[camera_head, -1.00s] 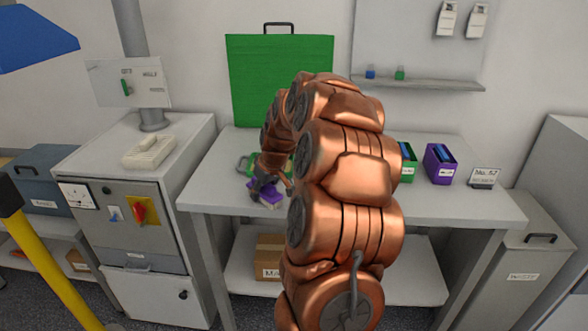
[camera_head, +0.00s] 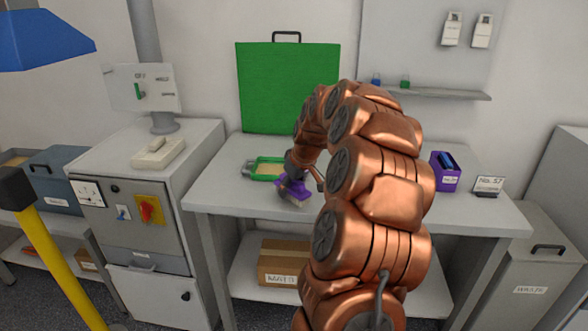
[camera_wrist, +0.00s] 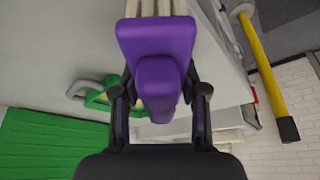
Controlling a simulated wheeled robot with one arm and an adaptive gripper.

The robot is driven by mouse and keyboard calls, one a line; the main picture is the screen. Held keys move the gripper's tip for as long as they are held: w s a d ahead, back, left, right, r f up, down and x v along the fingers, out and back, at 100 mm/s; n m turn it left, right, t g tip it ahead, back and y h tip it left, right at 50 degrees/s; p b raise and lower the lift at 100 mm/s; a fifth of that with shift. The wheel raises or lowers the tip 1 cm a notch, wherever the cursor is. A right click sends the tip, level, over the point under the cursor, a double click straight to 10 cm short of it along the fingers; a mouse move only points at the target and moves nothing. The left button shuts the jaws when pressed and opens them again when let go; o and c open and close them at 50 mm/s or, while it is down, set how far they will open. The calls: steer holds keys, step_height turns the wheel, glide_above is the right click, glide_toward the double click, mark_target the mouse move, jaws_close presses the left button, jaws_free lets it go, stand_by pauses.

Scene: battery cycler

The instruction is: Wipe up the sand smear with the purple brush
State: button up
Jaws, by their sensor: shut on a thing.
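My gripper (camera_head: 288,184) is shut on the purple brush (camera_head: 296,191) and holds it over the left part of the table (camera_head: 225,200). In the wrist view the brush (camera_wrist: 157,40) fills the upper middle, its handle between my two fingers and its pale bristles at the top edge. In the head view the bristles point down toward the table; I cannot tell whether they touch it. No sand smear shows clearly in either view. My arm hides the middle of the table.
A green case (camera_head: 288,88) stands at the back. A purple bin (camera_head: 444,172) and a sign (camera_head: 488,185) stand at the right. The front left tabletop is clear.

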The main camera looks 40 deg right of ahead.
steer(key=shift+r+p, duration=0.35)
steer(key=shift+r, duration=2.55)
